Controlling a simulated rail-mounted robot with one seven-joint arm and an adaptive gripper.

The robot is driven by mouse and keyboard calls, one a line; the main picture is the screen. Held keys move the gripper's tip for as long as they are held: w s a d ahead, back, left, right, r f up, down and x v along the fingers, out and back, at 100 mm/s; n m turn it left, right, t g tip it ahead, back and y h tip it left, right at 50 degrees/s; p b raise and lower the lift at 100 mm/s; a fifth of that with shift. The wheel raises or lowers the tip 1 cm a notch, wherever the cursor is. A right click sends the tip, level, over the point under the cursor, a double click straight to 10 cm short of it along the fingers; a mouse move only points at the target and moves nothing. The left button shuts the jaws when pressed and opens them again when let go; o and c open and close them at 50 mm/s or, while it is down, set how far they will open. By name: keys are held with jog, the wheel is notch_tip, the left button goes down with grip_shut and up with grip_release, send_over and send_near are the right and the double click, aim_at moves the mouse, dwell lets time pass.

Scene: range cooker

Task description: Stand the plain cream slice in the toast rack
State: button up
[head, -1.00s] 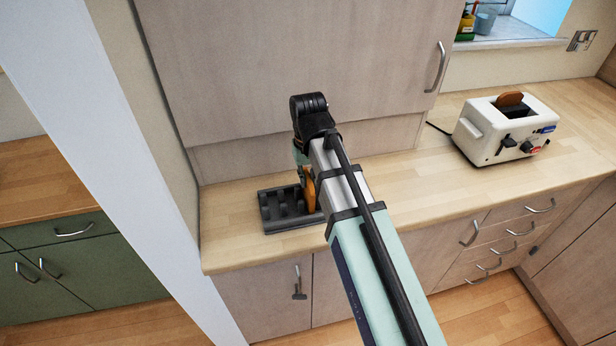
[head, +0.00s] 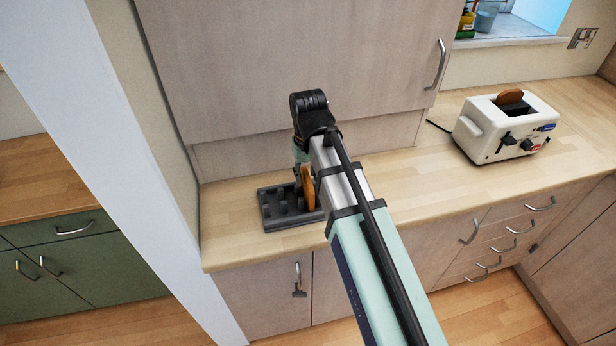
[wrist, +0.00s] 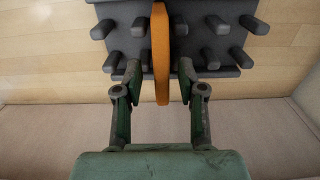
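A slice (head: 308,188) with an orange-brown edge stands upright among the pegs of the dark grey toast rack (head: 283,222), towards the rack's right side. In the wrist view the slice (wrist: 160,55) is seen edge-on between two rows of pegs. Its faces are hidden there, so I cannot tell whether it is plain cream. My gripper (wrist: 160,75) is around the near part of the slice, with a visible gap between each finger and the slice. In the head view my arm hides part of the rack's right end.
A white toaster (head: 490,140) stands on the counter at the right, with a brown slice (head: 510,97) showing in a slot. The wooden counter (head: 410,190) between rack and toaster is clear. A cabinet panel (head: 280,70) rises behind the rack.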

notch_tip(320, 180, up, 12)
jog(key=b, duration=0.2)
jog(key=shift+f, duration=0.2)
dwell(0.4)
